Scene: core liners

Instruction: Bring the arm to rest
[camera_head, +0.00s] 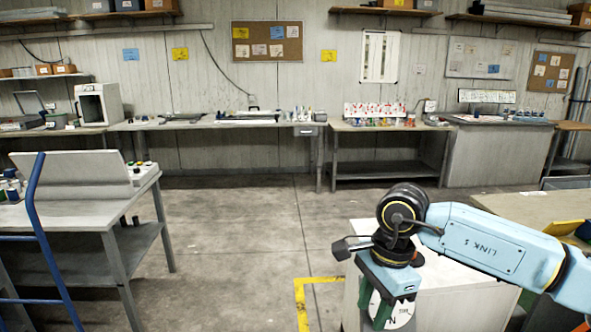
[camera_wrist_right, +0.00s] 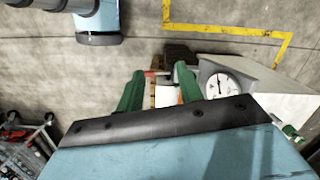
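My right arm (camera_head: 490,245) comes in from the right in the head view, bent at a black joint, with the wrist pointing down. My right gripper (camera_head: 373,308) hangs in front of a white cabinet (camera_head: 445,290), its lower end cut off by the frame. In the right wrist view the two green fingers of the gripper (camera_wrist_right: 159,72) stand apart. A small red and brown thing shows beyond the gap; I cannot make out what it is. I see nothing clearly held. My left gripper is in neither view.
A round white dial (camera_wrist_right: 222,86) sits close beside the right gripper. A grey table (camera_head: 90,210) and blue rail (camera_head: 40,215) stand at the left. A bench (camera_head: 540,207) is at the right. Yellow floor tape (camera_head: 300,300) borders the cabinet. The middle floor is clear.

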